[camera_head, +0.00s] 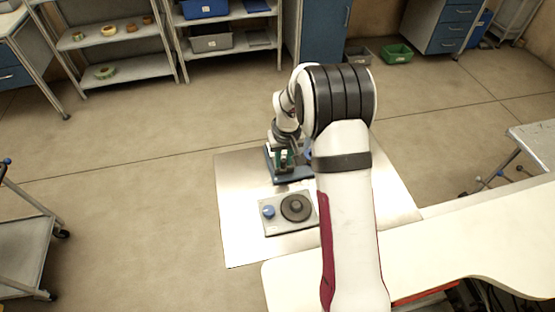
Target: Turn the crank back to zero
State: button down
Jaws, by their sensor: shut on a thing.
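A small device with a dark blue base (290,178) and a green upright part (287,158) stands on the metal sheet, partly hidden by my arm. My gripper (285,148) is over this device, pointing down, and is shut on its crank. The crank handle and any zero mark are too small and too covered to make out, so I cannot tell the crank's angle. In front of the device lies a grey plate with a black round dial (296,207) and a blue knob (268,211). My gripper is apart from both.
The metal sheet (237,215) is bare at its left. A white table (450,245) is at the front right. Shelves (120,40) with tape reels and bins stand at the back. A grey cart (25,250) is at the left.

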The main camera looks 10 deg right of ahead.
jog(key=shift+w+d, duration=0.1)
jog(key=shift+d, duration=0.65)
jog(key=shift+w+d, duration=0.35)
jog(key=shift+d, duration=0.25)
jog(key=shift+w, duration=0.1)
jog(key=shift+w+d, duration=0.4)
jog(key=shift+w, duration=0.15)
